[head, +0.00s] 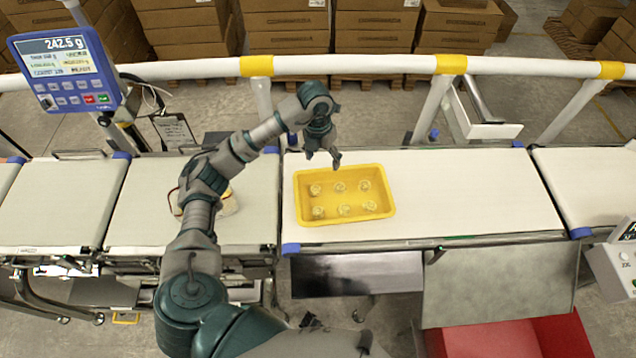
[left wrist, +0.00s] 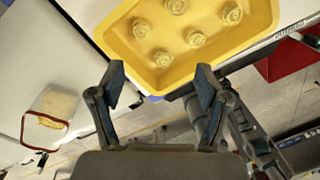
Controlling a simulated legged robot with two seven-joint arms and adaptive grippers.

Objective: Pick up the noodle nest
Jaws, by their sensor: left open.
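Several pale yellow noodle nests sit in two rows in a yellow tray (head: 345,221) on the white belt; one is the back-middle nest (head: 340,187). In the left wrist view, the tray (left wrist: 125,52) fills the top and a nest (left wrist: 162,59) lies beyond my fingertips. My left gripper (head: 323,160) is open and empty, with its fingers pointing down above the tray's back edge. In the left wrist view its two fingers (left wrist: 158,84) are spread wide and touch no nest. Dark parts at the bottom of the head view may be my right gripper (head: 338,328); its jaws are unclear.
A pale pouch-like item with a red edge (left wrist: 46,121) lies on the left belt, partly behind my left arm in the head view. A scale display (head: 66,70) stands back left. A white rail (head: 360,64) runs behind. The belt right of the tray (head: 480,190) is clear.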

